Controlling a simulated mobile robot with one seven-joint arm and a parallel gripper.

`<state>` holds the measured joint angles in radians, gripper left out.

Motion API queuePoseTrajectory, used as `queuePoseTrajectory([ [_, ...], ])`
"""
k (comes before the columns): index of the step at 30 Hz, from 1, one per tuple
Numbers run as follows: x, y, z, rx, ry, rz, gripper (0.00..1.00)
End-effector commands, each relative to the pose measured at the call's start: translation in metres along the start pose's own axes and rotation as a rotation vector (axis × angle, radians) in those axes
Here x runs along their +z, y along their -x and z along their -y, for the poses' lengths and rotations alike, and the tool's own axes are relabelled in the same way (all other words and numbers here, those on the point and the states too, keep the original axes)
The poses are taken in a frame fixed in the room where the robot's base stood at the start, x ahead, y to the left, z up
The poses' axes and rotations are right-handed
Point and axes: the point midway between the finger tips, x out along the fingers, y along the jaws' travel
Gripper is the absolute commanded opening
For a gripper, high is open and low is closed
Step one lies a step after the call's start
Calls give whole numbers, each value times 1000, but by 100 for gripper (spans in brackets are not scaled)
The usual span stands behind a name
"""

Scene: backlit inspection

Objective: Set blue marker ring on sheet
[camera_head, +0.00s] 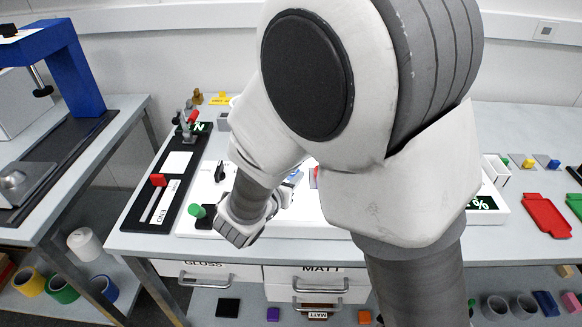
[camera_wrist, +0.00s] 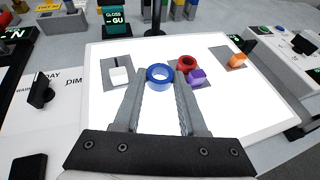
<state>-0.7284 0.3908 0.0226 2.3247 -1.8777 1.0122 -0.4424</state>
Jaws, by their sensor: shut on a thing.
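The blue marker ring (camera_wrist: 160,75) is between the fingertips of my gripper (camera_wrist: 160,84) in the wrist view. The fingers are shut on it from both sides, and its open hole faces up towards the camera. Behind it is the white, brightly lit sheet (camera_wrist: 150,52); I cannot tell whether the ring touches it or hangs just above it. In the head view the lit surface (camera_head: 203,190) is partly hidden by my arm, and the ring is not clear there.
A red ring (camera_wrist: 187,63) and a purple block (camera_wrist: 196,77) are close to the right of the blue ring. A white block (camera_wrist: 119,75) stands on a grey patch to the left, an orange piece (camera_wrist: 238,61) to the right. A black lever (camera_wrist: 40,92) rises at the left.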

Motion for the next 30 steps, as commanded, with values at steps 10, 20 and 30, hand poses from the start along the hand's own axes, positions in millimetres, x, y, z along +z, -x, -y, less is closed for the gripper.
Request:
queuePoseTrajectory([
  [10, -35, -15, 1, 0, 2, -1, 0],
  [20, -38, -16, 1, 0, 1, -1, 0],
  [30, -37, -16, 1, 0, 1, -1, 71],
])
